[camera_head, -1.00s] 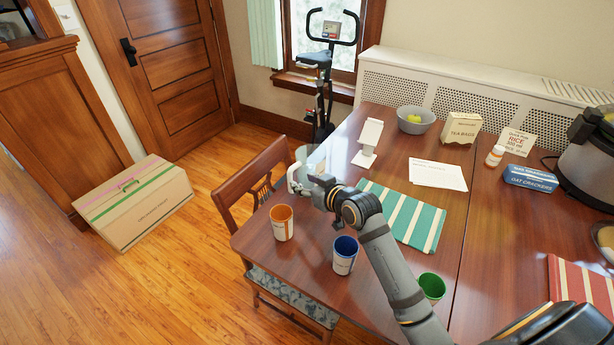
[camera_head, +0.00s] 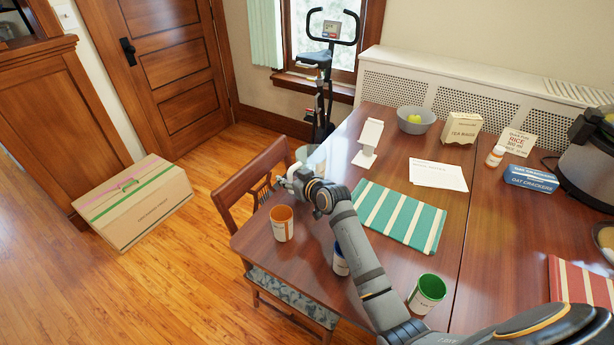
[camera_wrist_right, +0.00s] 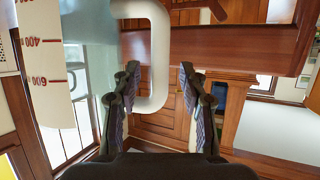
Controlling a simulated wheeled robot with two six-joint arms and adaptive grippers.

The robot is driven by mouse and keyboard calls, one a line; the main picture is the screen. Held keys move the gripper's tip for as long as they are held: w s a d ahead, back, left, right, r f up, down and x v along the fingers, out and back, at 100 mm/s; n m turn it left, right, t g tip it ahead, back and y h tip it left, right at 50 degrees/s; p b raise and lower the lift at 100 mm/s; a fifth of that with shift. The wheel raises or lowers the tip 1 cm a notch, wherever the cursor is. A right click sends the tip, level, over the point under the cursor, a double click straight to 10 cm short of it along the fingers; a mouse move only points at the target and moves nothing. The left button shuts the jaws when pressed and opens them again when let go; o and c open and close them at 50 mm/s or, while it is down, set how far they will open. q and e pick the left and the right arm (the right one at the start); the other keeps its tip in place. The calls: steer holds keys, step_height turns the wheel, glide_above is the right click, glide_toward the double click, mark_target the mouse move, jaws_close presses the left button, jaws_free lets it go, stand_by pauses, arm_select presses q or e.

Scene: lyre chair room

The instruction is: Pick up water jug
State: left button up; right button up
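The water jug (camera_head: 309,155) is clear and stands near the table's far left corner, partly hidden behind my right gripper (camera_head: 284,181). In the right wrist view, the jug's clear wall with a red scale (camera_wrist_right: 45,60) fills the left side, and its pale, rounded handle (camera_wrist_right: 159,55) reaches down between the fingers. My right gripper (camera_wrist_right: 160,80) is open, with a finger on each side of the handle and gaps visible. It does not appear clamped on it. My left gripper is not in view.
An orange cup (camera_head: 282,224) is close to my right gripper. A blue cup (camera_head: 341,258) is partly behind my right arm, and a green cup (camera_head: 427,292) is beside it. A chair (camera_head: 250,182) borders the left edge.

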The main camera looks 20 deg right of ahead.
jaws_close()
steer(key=shift+w+r, duration=0.1)
stand_by(0.3)
steer(key=shift+r, duration=0.1)
